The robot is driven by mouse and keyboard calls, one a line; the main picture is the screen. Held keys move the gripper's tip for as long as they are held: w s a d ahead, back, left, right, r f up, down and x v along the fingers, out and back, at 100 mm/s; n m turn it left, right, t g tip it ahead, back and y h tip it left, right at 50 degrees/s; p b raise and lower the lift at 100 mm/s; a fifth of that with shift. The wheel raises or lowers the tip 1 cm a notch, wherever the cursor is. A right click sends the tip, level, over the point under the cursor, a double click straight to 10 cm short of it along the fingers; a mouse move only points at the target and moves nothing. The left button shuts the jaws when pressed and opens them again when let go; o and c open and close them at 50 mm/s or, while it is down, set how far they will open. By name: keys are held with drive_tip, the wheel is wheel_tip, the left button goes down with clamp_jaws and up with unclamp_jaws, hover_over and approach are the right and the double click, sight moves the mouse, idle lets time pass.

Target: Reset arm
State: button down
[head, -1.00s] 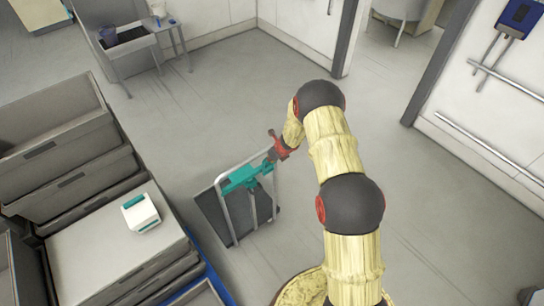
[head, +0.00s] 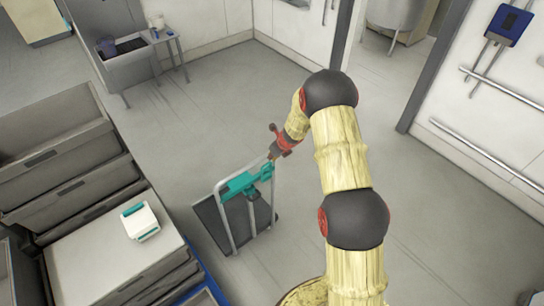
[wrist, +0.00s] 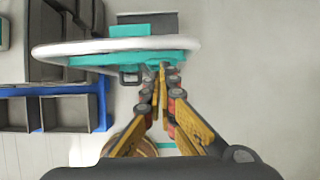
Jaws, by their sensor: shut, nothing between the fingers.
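My gripper (wrist: 160,88) is shut and empty, its fingertips together in the wrist view. In the head view it (head: 273,157) points down at the end of my raised arm, by the top of a trolley's handle. The trolley (head: 205,218) has a dark flat deck, a pale tubular handle and a teal part (head: 243,183) across the handle. In the wrist view the pale handle bar (wrist: 110,46) and teal part lie just past the fingertips. I cannot tell whether the fingers touch the handle.
Grey stacked crates (head: 60,155) stand at left. A white and teal box (head: 140,221) lies on a pale top beside them. A sink table (head: 128,62) is at the back left. A doorway is at the back, wall rails (head: 480,148) at right. The middle floor is clear.

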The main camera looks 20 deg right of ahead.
idle(0.4)
drive_tip(key=s+a+n+g+y, duration=0.2)
drive_tip(key=s+a+n, duration=0.3)
drive_tip(key=s+n, duration=0.4)
drive_tip(key=s+a+r+n+g+b, duration=0.35)
drive_tip(key=s+r+n+b, duration=0.55)
drive_tip(key=s+n, duration=0.55)
drive_tip(key=s+r+n+t+h+b, duration=0.1)
drive_tip(key=s+n+t+b, duration=0.2)
drive_tip(key=s+b, duration=0.6)
drive_tip(key=s+a+r+n+t+h+b, duration=0.1)
drive_tip(key=s+r+n+t+h+b, duration=0.1)
drive_tip(key=s+n+b, duration=0.4)
drive_tip(key=s+t+b, duration=0.1)
drive_tip(key=s+b, duration=0.3)
drive_tip(key=s, duration=0.1)
drive_tip(key=shift+s+a+r+h, duration=0.15)
drive_tip(key=shift+s+r+h, duration=0.05)
drive_tip(key=shift+s+h, duration=0.1)
